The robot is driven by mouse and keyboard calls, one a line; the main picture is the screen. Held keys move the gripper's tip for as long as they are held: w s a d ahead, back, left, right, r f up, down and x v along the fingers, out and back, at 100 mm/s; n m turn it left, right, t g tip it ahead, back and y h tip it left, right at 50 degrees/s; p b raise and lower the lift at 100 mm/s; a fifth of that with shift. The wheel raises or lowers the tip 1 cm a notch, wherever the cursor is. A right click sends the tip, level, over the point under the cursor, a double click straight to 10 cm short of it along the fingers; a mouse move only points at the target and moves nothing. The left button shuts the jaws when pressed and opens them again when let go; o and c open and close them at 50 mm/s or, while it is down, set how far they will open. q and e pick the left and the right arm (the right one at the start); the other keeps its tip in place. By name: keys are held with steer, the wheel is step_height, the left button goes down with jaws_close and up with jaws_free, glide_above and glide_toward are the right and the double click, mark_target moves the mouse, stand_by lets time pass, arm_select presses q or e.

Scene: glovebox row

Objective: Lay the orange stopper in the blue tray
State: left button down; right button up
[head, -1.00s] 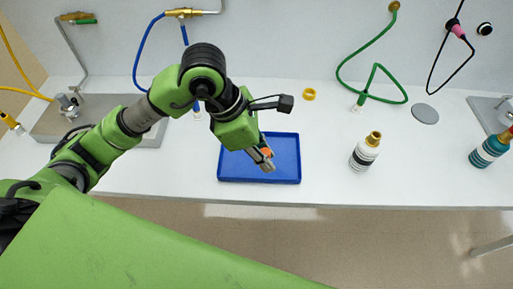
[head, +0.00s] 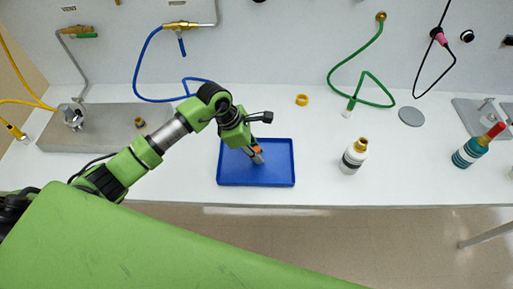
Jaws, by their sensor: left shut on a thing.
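The blue tray (head: 275,178) lies flat on the white bench near its front edge. My left gripper (head: 259,159) points down over the middle of the tray. It is shut on the orange stopper (head: 257,150), of which only a small part shows between the fingers. I cannot tell whether the stopper touches the tray floor. My right gripper is not in view.
A blue hose (head: 150,75) and a green hose (head: 378,80) hang at the back.

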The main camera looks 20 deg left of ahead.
arm_select(q)
steer(key=shift+f+b, duration=0.2)
steer(key=shift+b, duration=0.1)
steer(key=c, duration=1.9)
jaws_free()
steer(key=shift+r, duration=0.1)
